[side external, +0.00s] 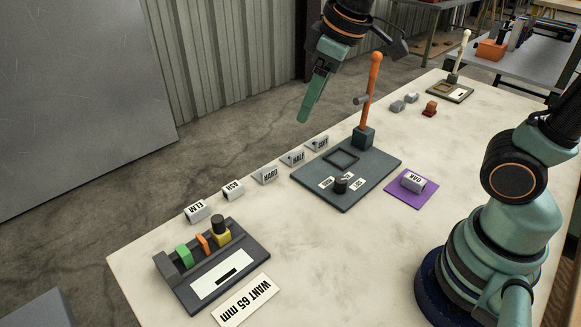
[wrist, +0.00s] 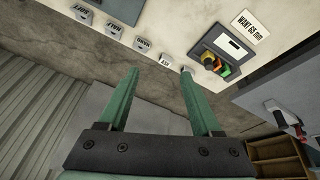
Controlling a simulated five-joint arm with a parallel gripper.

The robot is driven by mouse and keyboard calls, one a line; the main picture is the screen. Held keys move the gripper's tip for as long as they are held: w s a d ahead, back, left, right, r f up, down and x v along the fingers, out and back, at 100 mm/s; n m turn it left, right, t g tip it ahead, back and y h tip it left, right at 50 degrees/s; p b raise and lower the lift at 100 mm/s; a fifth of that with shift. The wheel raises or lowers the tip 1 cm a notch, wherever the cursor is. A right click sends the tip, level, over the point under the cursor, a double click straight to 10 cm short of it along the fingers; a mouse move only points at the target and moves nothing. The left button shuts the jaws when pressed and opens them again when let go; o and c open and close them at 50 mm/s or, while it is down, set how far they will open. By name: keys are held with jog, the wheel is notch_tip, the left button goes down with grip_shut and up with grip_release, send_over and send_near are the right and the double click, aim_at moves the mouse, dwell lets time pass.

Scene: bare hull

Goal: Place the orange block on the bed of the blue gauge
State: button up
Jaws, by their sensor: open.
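A dark slate gauge (side external: 258,257) lies at the near left of the table, with a pale scale plate on it. It looks dark grey rather than clearly blue. My gripper (side external: 304,119) hangs in the air beyond the table's back edge, away from the gauge. Its fingers (wrist: 159,70) are apart and empty.
A card reading "WANT 65 mm" (side external: 245,301) lies in front of the gauge. Labelled blocks, ELM (side external: 197,211) among them, line the back edge. A slate plate (side external: 335,199) with an upright orange lever (side external: 371,90) stands mid-table. A purple mat (side external: 404,202) holds the OAK block.

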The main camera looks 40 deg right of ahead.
jog(key=s+d+f+m+t, duration=0.1)
jog(key=s+d+m, duration=0.4)
jog(key=d, duration=0.1)
jog(key=shift+s+f+t+h, duration=0.2)
jog(key=shift+s+t+h, duration=0.1)
